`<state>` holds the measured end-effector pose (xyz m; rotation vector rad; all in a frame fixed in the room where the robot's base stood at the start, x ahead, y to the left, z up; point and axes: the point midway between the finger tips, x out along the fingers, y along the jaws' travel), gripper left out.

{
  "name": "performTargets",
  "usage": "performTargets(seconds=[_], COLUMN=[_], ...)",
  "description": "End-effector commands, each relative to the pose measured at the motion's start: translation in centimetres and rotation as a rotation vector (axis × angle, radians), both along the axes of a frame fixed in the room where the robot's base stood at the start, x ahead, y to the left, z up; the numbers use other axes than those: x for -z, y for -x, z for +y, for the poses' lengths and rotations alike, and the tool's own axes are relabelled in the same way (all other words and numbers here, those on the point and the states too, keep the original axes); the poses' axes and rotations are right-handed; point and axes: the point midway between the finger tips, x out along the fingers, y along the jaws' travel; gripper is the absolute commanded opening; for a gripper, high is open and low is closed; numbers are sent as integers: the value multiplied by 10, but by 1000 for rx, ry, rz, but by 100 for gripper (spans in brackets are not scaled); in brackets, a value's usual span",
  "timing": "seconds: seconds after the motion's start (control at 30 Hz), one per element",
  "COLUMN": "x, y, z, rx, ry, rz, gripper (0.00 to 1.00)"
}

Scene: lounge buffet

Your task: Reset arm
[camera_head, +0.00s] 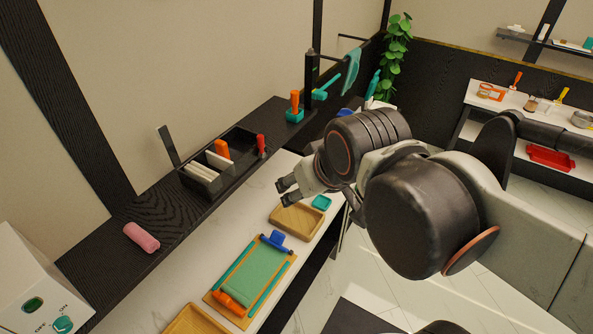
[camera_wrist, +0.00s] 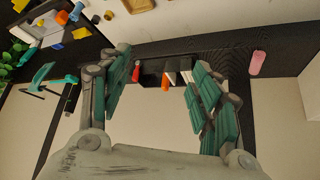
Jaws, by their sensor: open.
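My gripper (camera_head: 287,190) is at the end of my arm, above the white counter (camera_head: 237,214) in the head view. In the wrist view my gripper (camera_wrist: 163,98) shows both fingers spread wide with nothing between them. The gripper is open and empty. The fingers touch no object that I can see. Part of the counter behind my arm is hidden.
A black box (camera_head: 190,179) with white and orange items stands on the dark shelf, near a pink roll (camera_head: 141,237). A wooden tray (camera_head: 297,222) and a board with a green sheet (camera_head: 250,269) lie on the counter. A red tray (camera_head: 551,157) is far right.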

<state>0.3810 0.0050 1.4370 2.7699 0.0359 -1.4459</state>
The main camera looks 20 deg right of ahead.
Motion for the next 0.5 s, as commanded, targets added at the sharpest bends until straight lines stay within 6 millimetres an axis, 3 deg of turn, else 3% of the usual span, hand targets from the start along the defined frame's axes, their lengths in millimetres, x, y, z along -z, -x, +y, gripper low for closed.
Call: performTargets(seconds=[0.13, 0.5], x=[9, 11], y=[15, 16], z=[-5, -5], rx=[25, 29], ry=[-3, -5], rz=[-11, -14], gripper=[58, 58])
